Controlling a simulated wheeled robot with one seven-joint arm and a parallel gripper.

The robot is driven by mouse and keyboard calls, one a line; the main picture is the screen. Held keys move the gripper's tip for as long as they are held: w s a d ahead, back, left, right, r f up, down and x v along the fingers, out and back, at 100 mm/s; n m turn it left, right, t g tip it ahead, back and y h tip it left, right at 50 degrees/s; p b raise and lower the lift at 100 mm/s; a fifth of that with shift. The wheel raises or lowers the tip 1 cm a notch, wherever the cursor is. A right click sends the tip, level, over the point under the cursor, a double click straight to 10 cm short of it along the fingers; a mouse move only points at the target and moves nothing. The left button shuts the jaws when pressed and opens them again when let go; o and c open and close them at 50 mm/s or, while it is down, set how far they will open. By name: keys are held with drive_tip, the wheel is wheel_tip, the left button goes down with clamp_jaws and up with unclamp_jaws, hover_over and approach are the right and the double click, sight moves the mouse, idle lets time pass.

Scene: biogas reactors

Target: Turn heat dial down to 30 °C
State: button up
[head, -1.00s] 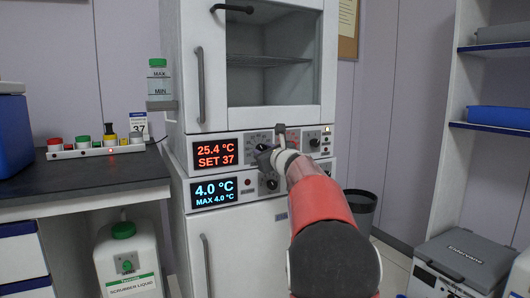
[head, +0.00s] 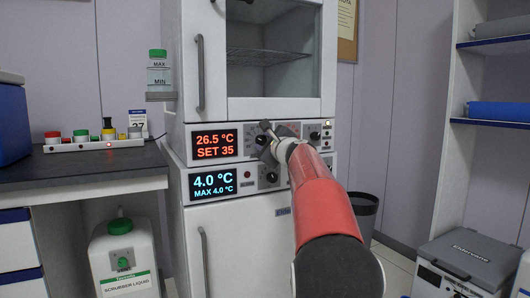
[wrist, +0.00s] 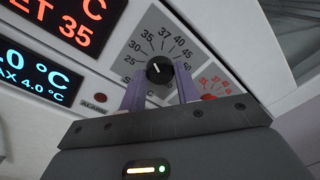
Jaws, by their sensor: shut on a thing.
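The heat dial is a small black knob (wrist: 159,70) with a white pointer mark. It sits inside a temperature scale printed on a grey panel, with 30, 35, 37, 40 and 45 readable around it. My gripper (wrist: 160,82) has its two purple fingers on either side of the knob and is shut on it. In the head view my gripper (head: 268,141) is at the control panel, partly covering the dial. The red display (head: 215,145) reads 26.5 °C and SET 35. It also shows tilted in the wrist view (wrist: 65,20).
A blue display (head: 217,181) below reads 4.0 °C, MAX 4.0 °C. A glass-doored cabinet (head: 268,50) stands above.

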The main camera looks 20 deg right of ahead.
drive_tip(key=n+b, duration=0.3)
drive_tip(key=n, duration=0.2)
drive_tip(key=shift+f, duration=0.1)
drive_tip(key=shift+y, duration=0.4)
drive_tip(key=o, duration=1)
drive_tip(key=shift+c, duration=0.2)
drive_tip(key=s, duration=0.8)
drive_tip(key=shift+b, duration=0.45)
drive_tip(key=shift+w+f, duration=0.1)
